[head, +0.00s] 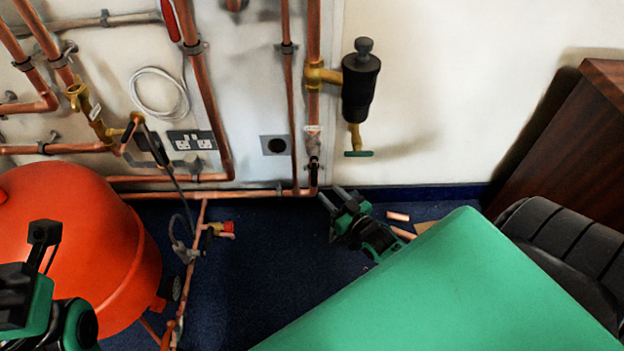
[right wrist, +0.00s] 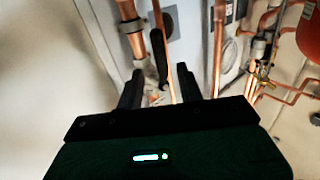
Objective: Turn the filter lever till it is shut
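The black filter (head: 360,85) is on the wall, joined by a brass tee to a vertical copper pipe. Below it on that pipe a small black lever (head: 314,170) points down, roughly along the pipe. In the right wrist view the lever (right wrist: 158,55) stands between and just beyond my fingertips; I see no contact. My right gripper (head: 335,199) is open and empty, just below and right of the lever; its fingers also show in the right wrist view (right wrist: 158,88). My left gripper (head: 42,240) is partly in view at the lower left, its opening unclear.
A green-handled brass valve (head: 357,150) hangs under the filter. A red-orange tank (head: 85,245) stands at left. Copper pipes and a double socket (head: 192,140) cover the wall at left. A dark wooden cabinet (head: 575,140) is at right. Copper offcuts (head: 398,216) lie on the blue floor.

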